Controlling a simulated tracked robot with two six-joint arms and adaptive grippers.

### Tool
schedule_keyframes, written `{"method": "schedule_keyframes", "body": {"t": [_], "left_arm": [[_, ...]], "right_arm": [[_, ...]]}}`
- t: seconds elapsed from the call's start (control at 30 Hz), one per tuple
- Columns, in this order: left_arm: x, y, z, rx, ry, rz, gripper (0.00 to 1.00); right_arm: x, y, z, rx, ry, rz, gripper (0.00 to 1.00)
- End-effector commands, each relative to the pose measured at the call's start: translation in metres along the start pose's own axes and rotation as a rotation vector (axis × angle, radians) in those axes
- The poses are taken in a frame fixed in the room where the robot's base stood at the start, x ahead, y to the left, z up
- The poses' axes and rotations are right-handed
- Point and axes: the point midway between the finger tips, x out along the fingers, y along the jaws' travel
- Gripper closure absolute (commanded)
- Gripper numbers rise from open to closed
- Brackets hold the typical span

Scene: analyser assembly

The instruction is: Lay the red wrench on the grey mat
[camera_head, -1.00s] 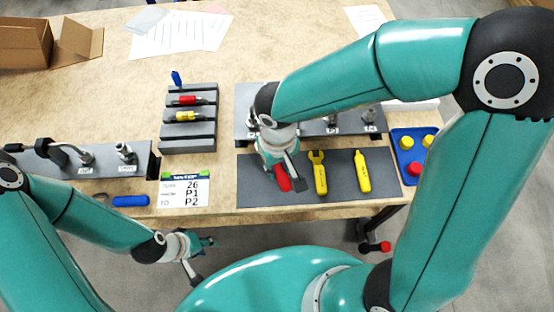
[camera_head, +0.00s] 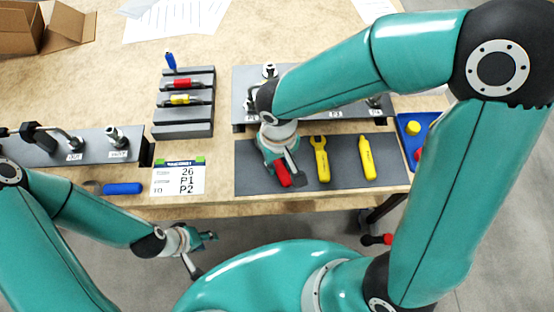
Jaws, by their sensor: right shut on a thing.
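The red wrench (camera_head: 283,174) is at the left part of the grey mat (camera_head: 250,184). Its red handle shows below my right gripper (camera_head: 284,172), which is shut on it. The wrench's upper end is hidden behind the gripper and wrist. I cannot tell whether the wrench touches the mat or hangs just above it. My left gripper (camera_head: 203,253) is in front of the table's near edge, away from the mat. Its fingers are too small and turned to tell open from shut.
A yellow wrench (camera_head: 321,160) and a yellow tool (camera_head: 367,158) lie on the mat to the right. A grey rack (camera_head: 185,131) holds screwdrivers. A label card (camera_head: 178,181) and a blue-handled tool (camera_head: 123,188) lie left of the mat. A blue tray (camera_head: 405,133) stands at right.

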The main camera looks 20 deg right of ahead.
Motion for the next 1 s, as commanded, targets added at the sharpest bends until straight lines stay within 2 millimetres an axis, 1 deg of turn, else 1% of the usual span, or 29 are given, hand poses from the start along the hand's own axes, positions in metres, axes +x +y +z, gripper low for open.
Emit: {"method": "schedule_keyframes", "body": {"t": [0.27,0.63,0.67,0.8,0.83,1.0], "left_arm": [[0.0014,-0.0005,0.0,0.0,0.0,0.0,0.6],[0.0085,-0.0031,0.0,0.0,0.0,0.0,0.6],[0.0083,-0.003,0.0,0.0,0.0,0.0,0.6],[0.0074,-0.0027,0.0,0.0,0.0,0.0,0.6],[0.0074,-0.0027,0.0,0.0,0.0,0.0,0.6],[0.0074,-0.0027,0.0,0.0,0.0,0.0,0.6]], "right_arm": [[0.0012,0.0001,0.0,0.0,0.0,0.0,1.0],[0.0076,-0.0001,-0.0001,0.0,0.001,0.0,1.0],[0.0073,-0.0001,-0.0001,0.0,0.001,0.0,0.73],[0.0065,-0.0001,-0.0001,0.0,0.001,0.0,0.49],[0.0065,-0.0001,-0.0001,0.0,0.001,0.0,0.45],[0.0066,-0.0002,0.0,0.0,0.0,0.0,0.45]]}}
